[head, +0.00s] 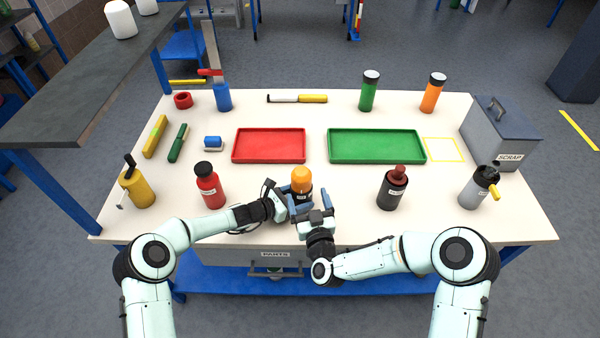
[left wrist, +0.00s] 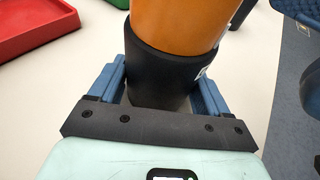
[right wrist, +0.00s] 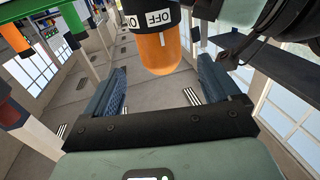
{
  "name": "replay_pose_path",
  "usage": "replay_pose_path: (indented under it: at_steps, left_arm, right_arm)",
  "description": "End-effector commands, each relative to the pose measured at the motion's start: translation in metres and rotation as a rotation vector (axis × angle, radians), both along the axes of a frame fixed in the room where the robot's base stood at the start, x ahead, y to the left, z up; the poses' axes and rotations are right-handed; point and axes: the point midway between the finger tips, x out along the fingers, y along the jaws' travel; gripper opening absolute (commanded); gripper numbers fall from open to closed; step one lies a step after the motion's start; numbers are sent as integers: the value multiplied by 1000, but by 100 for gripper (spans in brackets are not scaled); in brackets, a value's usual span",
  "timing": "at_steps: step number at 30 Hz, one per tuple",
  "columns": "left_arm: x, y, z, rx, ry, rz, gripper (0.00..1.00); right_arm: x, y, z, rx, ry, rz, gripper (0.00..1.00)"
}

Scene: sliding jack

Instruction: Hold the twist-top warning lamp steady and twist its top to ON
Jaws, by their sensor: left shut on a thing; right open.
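The warning lamp (head: 301,181) has an orange domed top and a black base, and stands upright near the table's front edge. My left gripper (head: 287,205) is shut on the lamp's black base (left wrist: 162,75), with one finger on each side. My right gripper (head: 312,205) is open and empty, just in front of the lamp. In the right wrist view the orange top (right wrist: 160,52) shows beyond the open fingers (right wrist: 160,90), not between them. OFF and ON labels show on the black part; part of the ON label is cut off.
A red tray (head: 269,160) and a green tray (head: 340,161) lie behind the lamp. A red bottle (head: 209,190) stands to the left and a dark bottle (head: 391,192) to the right. A grey SCRAP bin (head: 497,140) stands at the right.

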Motion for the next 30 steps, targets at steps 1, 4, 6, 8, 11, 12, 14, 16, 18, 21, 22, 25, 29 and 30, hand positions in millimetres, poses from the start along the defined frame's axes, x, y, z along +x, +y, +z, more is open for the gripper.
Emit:
replay_pose_path:
  at_steps: [1, 4, 6, 8, 11, 12, 14, 16, 18, 21, 22, 25, 29, 30]
  left_arm:
    - [0, 0, 1, -2, -1, 0, 53]
    - [0, 0, 1, -1, -2, 0, 53]
    - [0, 0, 1, -1, -2, 0, 53]
    - [0, 0, 1, -1, -2, 0, 53]
    - [0, 0, 1, -1, -2, 0, 53]
    - [0, 0, 1, -1, -2, 0, 53]
    - [0, 0, 1, -1, -2, 0, 53]
    - [0, 0, 1, -1, -2, 0, 53]
    - [0, 0, 1, -1, -2, 0, 53]
    - [0, 0, 1, -2, -1, 0, 53]
    - [0, 0, 1, -1, -2, 0, 53]
    - [0, 0, 1, -1, -2, 0, 53]
    - [0, 0, 1, -1, -2, 0, 53]
    - [0, 0, 1, -1, -2, 0, 53]
  right_arm:
    - [9, 2, 0, 2, -1, -2, 90]
    - [29, 6, -1, 3, 0, -3, 90]
    - [43, 10, -1, 4, 1, -2, 90]
    - [54, 12, -1, 3, 1, -2, 90]
    - [71, 16, -1, 4, 1, -2, 90]
    - [76, 17, -1, 4, 2, -2, 90]
    - [83, 19, -1, 3, 2, 0, 90]
    - [90, 21, -1, 3, 1, 0, 90]
    - [94, 22, -1, 2, 3, 1, 90]
    - [98, 23, -1, 3, 2, 1, 90]
    - [98, 23, -1, 2, 1, 1, 90]
    - [99, 23, -1, 2, 1, 1, 90]
    - [99, 23, -1, 2, 2, 1, 90]
    - [99, 23, -1, 2, 2, 1, 83]
